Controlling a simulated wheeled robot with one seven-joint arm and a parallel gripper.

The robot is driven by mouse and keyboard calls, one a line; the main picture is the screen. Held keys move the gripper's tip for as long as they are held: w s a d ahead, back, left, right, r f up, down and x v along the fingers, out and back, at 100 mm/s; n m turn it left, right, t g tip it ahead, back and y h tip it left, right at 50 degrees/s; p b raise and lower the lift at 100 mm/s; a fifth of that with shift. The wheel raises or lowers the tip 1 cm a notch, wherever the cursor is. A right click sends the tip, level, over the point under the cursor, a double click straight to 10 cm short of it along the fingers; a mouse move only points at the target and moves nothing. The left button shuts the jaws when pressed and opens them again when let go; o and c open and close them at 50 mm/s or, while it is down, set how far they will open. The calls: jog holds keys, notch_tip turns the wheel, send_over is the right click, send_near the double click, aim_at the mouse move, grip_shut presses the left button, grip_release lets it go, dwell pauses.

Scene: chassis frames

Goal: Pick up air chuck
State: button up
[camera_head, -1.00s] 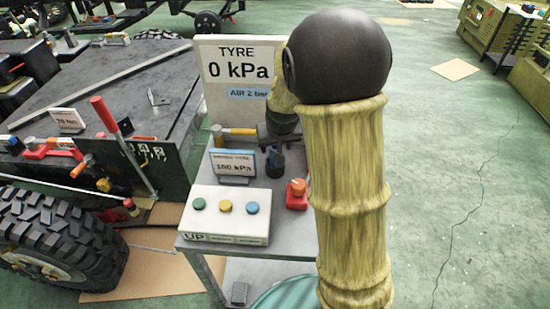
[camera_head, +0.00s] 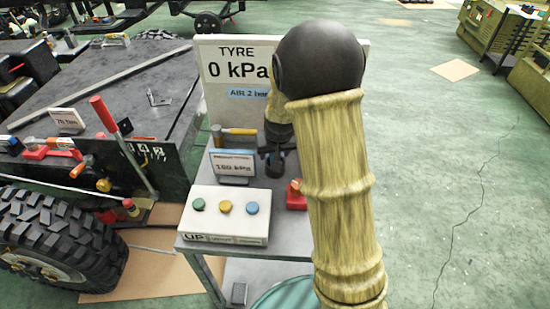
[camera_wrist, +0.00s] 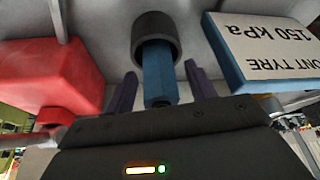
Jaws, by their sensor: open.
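The air chuck, as I take it, is a blue stem (camera_wrist: 158,75) rising from a dark round cup (camera_wrist: 155,32) on the grey bench, seen in the wrist view. My gripper (camera_wrist: 160,72) is open, with one dark purple finger on each side of the stem and a visible gap to each. In the head view my gripper (camera_head: 276,153) is over the chuck's spot at the back of the bench. My arm and gripper hide most of the chuck there.
A "150 kPa" sign (camera_head: 232,166) and a red block (camera_head: 296,200) flank the chuck closely. A white button box (camera_head: 225,230) is at the bench front. The tall "TYRE 0 kPa" board (camera_head: 222,100) stands at the back.

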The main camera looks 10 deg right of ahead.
jog(key=shift+c, duration=0.4)
jog(key=c, duration=1.1)
jog(key=shift+o, duration=0.2)
notch_tip(320, 180, up, 10)
jog(key=shift+r+p, duration=0.1)
jog(key=shift+p, duration=0.45)
